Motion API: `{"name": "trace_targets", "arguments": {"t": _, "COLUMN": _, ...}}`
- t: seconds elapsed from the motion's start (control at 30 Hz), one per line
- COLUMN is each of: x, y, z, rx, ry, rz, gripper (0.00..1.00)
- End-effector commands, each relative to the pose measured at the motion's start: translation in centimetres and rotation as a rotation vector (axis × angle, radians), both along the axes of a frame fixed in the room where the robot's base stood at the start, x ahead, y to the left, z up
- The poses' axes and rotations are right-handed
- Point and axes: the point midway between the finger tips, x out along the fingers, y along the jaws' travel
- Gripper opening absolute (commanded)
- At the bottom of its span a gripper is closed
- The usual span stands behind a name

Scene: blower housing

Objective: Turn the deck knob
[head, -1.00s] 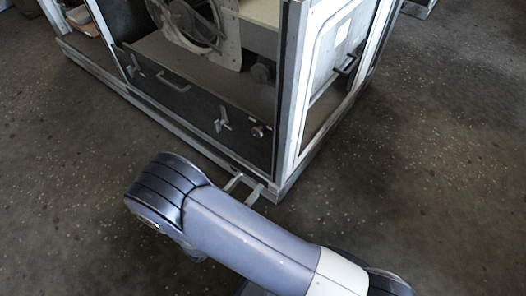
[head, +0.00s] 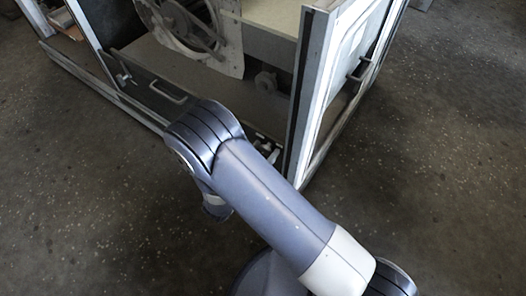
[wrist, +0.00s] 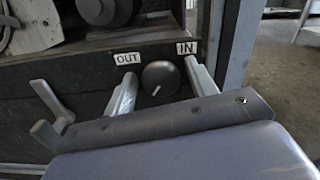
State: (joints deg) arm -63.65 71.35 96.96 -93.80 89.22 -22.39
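In the wrist view a dark round knob (wrist: 161,78) with a short white mark at its lower left sits on the dark front panel. An "OUT" label (wrist: 127,58) is at its upper left and an "IN" label (wrist: 187,48) at its upper right. My gripper (wrist: 163,84) is open, with one finger on each side of the knob. I cannot tell whether the fingers touch it or how far past it they reach. In the head view my gripper's fingers (head: 269,149) show at the panel beside the corner post; the knob is hidden there.
Above are a round dark part (wrist: 100,10) and a fan wheel (head: 188,22). A metal corner post (head: 308,95) rises close on the right. A bar handle (head: 168,92) is on the panel. The surrounding floor is clear.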

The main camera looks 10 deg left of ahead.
Motion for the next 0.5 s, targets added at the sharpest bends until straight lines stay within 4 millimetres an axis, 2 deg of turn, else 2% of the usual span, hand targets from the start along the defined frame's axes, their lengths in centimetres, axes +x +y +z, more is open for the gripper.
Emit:
{"name": "trace_targets", "arguments": {"t": 0.03, "x": -0.01, "y": 0.00, "z": 0.00, "rx": 0.000, "ry": 0.000, "rz": 0.000, "gripper": 0.50}}
{"name": "trace_targets", "arguments": {"t": 0.4, "x": -0.02, "y": 0.01, "z": -0.02, "rx": 0.000, "ry": 0.000, "rz": 0.000, "gripper": 0.19}}
{"name": "trace_targets", "arguments": {"t": 0.5, "x": -0.02, "y": 0.01, "z": -0.02, "rx": 0.000, "ry": 0.000, "rz": 0.000, "gripper": 0.14}}
